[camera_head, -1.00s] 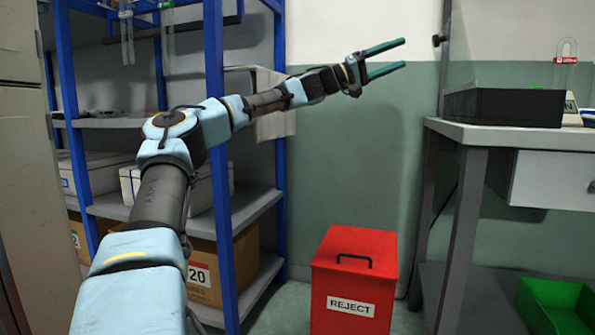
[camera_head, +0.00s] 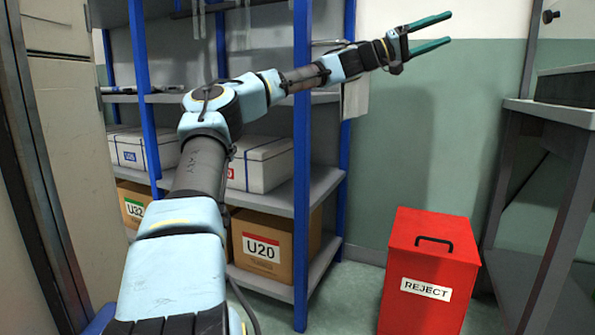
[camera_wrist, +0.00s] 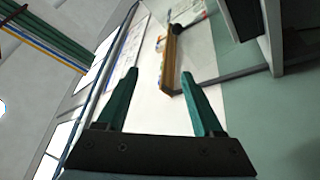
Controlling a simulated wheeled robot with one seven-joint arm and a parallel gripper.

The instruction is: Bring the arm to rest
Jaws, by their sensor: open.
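My gripper (camera_head: 431,34) is open, with two green fingers spread and nothing between them. In the head view it points right at the end of my stretched-out arm, in front of the white and green wall. In the wrist view my gripper (camera_wrist: 160,92) shows its two fingers apart, with a white wall area behind them.
A blue-framed shelf (camera_head: 300,180) stands behind my arm, holding white boxes and cardboard boxes such as the U20 box (camera_head: 262,240). A red REJECT bin (camera_head: 428,268) stands on the floor to the right. A grey table (camera_head: 553,112) is at the right edge.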

